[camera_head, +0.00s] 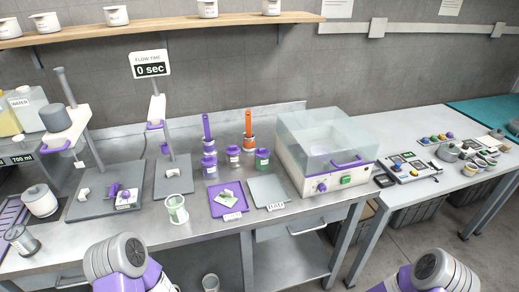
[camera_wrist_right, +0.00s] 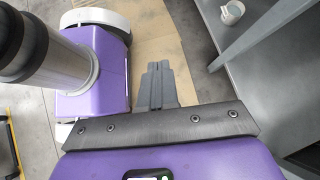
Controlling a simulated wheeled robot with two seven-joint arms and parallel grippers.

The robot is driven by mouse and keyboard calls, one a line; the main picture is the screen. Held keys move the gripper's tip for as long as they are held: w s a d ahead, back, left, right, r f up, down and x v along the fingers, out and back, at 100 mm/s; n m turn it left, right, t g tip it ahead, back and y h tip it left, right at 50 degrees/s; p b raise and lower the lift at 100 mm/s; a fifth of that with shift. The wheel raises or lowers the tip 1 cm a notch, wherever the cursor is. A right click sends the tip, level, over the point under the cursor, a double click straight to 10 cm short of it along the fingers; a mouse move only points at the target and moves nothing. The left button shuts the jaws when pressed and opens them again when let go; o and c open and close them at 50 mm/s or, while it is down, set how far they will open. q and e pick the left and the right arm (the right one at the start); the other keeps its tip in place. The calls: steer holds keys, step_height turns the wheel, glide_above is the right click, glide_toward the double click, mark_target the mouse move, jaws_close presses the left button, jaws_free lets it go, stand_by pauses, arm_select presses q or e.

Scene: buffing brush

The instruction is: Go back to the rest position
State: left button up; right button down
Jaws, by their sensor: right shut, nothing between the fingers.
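My right gripper (camera_wrist_right: 157,85) shows in the right wrist view with its grey fingers together and nothing between them. It points down over a tan floor patch, beside my purple and white base. In the head view only parts of my two arms show at the bottom edge, one left of centre and one at the right. Both grippers are out of the head view. My left gripper is in neither view.
A steel bench (camera_head: 130,240) holds stands, a purple tray (camera_head: 228,207), a grey plate (camera_head: 268,190), a beaker (camera_head: 177,209), brushes in jars and a clear-lidded machine (camera_head: 322,150). A second table (camera_head: 425,190) stands right. A cup (camera_wrist_right: 232,12) is on the lower shelf.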

steer(key=s+a+f+n+h, duration=0.2)
steer(key=s+n+h, duration=0.3)
steer(key=n, duration=0.9)
steer(key=shift+s+a+f, duration=0.2)
steer(key=shift+s+a, duration=0.05)
steer(key=shift+s, duration=0.15)
